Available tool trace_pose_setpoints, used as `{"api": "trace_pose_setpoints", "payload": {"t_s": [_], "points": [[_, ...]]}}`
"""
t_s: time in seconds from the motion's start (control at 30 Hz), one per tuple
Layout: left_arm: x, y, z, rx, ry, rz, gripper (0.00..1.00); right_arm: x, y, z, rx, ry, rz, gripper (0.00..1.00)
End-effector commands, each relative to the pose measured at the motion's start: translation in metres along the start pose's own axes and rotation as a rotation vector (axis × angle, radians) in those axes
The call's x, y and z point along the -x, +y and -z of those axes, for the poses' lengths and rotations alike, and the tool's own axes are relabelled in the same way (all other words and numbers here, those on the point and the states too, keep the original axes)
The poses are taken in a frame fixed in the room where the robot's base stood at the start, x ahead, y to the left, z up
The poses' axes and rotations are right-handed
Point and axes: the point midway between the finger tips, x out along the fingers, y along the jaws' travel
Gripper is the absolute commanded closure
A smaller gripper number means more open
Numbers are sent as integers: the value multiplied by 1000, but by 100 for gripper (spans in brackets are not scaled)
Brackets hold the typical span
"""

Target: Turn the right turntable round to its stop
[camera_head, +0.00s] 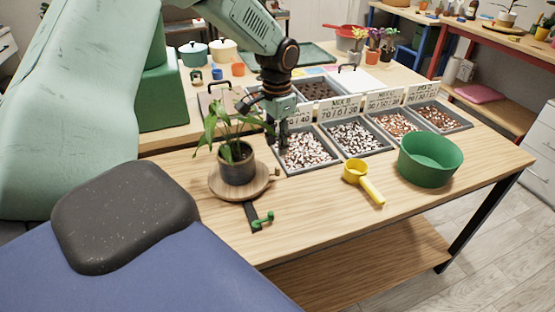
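One round wooden turntable (221,190) shows on the table, left of the trays. A dark pot (237,172) with a leafy green plant (219,132) stands upright on it. A small peg sticks out at the turntable's right edge. A black strip with a green clamp-like piece (262,219) lies at its front edge. My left gripper (272,125) points down behind the plant, above the nearest tray, apart from the turntable as far as I can see. My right gripper is out of view.
Several grey trays (328,159) of pebbles with label cards stand right of the turntable. A yellow scoop (363,182) and a green bowl (427,159) stand before them. Bare tabletop (310,215) lies in front.

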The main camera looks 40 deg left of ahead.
Motion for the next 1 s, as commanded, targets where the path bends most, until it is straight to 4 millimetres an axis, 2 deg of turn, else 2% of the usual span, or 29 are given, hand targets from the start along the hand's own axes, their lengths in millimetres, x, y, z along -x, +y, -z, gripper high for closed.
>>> {"api": "trace_pose_setpoints", "payload": {"t_s": [0.17,0.4,0.53,0.93,1.0], "points": [[-18,4,-2,-2,-2,0,63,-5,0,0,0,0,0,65],[-57,5,-3,-1,-3,0,63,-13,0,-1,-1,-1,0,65],[-70,5,-2,-1,-2,0,63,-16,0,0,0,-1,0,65],[-77,2,1,-2,0,1,63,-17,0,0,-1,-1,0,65],[-77,2,1,-2,0,1,68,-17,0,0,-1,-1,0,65]]}}
